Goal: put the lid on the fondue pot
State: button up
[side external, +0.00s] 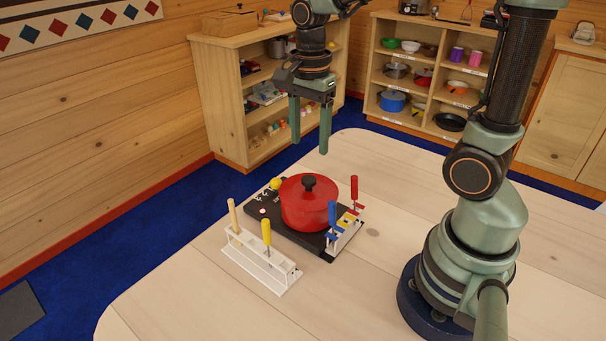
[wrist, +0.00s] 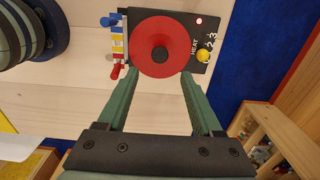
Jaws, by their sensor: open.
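The red fondue pot (side external: 306,214) stands upright on a black burner plate. Its red lid (side external: 291,186), with a black knob (side external: 309,183), rests on top of the pot and looks level. In the wrist view the lid (wrist: 142,45) shows as a round red disc covering the pot's mouth. My gripper (side external: 310,147) is open and empty, pointing down above and a little behind the pot, clear of the knob. In the wrist view its two fingers (wrist: 157,85) stand apart below the lid, touching nothing.
The black burner (wrist: 205,24) has a yellow dial (wrist: 203,56) and a lit red light. A white rack (side external: 260,262) with wooden- and yellow-handled forks stands in front. Blue- and red-handled forks stand at a striped rack (side external: 345,232) right of the pot.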

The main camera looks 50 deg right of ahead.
jog(key=s+a+r+n+t, duration=0.1)
jog(key=s+r+n+t, duration=0.1)
jog(key=n, duration=0.7)
jog(key=s+a+r+n+t, duration=0.1)
jog(key=s+r+n+t, duration=0.1)
jog(key=n, duration=0.7)
jog(key=shift+r+t, duration=0.6)
jog(key=shift+t, duration=0.2)
